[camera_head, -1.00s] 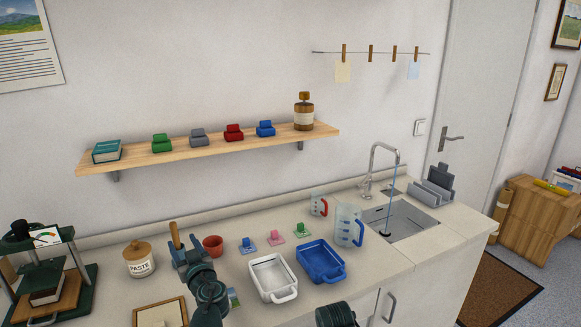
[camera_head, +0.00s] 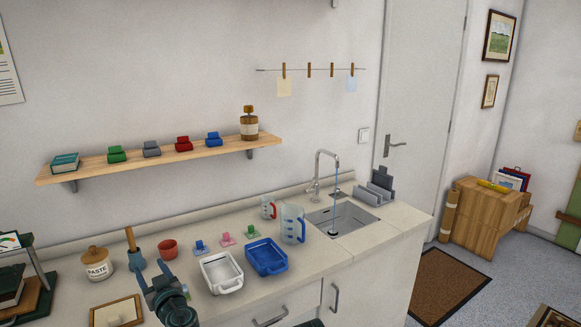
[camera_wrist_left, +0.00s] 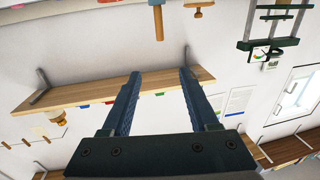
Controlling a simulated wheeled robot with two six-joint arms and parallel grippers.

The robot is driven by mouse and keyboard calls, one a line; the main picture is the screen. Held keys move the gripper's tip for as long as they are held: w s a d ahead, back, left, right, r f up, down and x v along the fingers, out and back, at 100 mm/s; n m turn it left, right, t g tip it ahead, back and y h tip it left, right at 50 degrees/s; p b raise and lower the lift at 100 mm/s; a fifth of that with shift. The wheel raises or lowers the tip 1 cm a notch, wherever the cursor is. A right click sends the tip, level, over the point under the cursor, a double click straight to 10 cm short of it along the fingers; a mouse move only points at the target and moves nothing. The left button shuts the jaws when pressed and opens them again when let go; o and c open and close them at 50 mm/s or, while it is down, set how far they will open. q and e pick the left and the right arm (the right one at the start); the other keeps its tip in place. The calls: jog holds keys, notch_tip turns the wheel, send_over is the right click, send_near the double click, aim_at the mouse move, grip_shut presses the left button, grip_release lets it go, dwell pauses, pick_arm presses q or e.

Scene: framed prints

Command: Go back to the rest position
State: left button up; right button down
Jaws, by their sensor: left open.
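My left gripper (camera_head: 157,278) is low in the head view, above the counter's front part. Its two blue-grey fingers are spread apart. In the left wrist view the fingers (camera_wrist_left: 156,72) are open with nothing between them. A tool with a wooden handle (camera_head: 131,240) and a blue-grey lower part stands upright on the counter, just behind and left of the gripper and apart from it. My right gripper does not show.
Water runs into the sink (camera_head: 343,219). A shelf (camera_head: 100,165) hangs above.

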pick_arm(q)
jog(key=s+d+f+g+h+p, duration=0.1)
jog(key=d+f+g, duration=0.1)
jog(key=s+d+f+m+g+p, duration=0.1)
jog(key=s+d+f+p, duration=0.1)
jog(key=d, duration=0.1)
jog(key=s+d+f+g+h+p, duration=0.1)
jog(key=d+f+g, duration=0.1)
jog(key=d, duration=0.1)
jog(key=shift+s+f+m+g+h, duration=0.15)
jog(key=shift+m+g+h, duration=0.15)
jog(key=shift+m, duration=0.1)
jog(key=s+d+f+m+g+h+p, duration=0.2)
jog(key=s+d, duration=0.5)
jog(key=d, duration=0.4)
jog(key=s+d+f+m+g+h+p, duration=0.3)
jog(key=s+d+m+g+h, duration=0.3)
jog(key=d, duration=0.5)
jog(key=shift+s+d+f+m, duration=0.25)
jog(key=shift+s+f+m, duration=0.35)
jog(key=shift+s+m, duration=0.55)
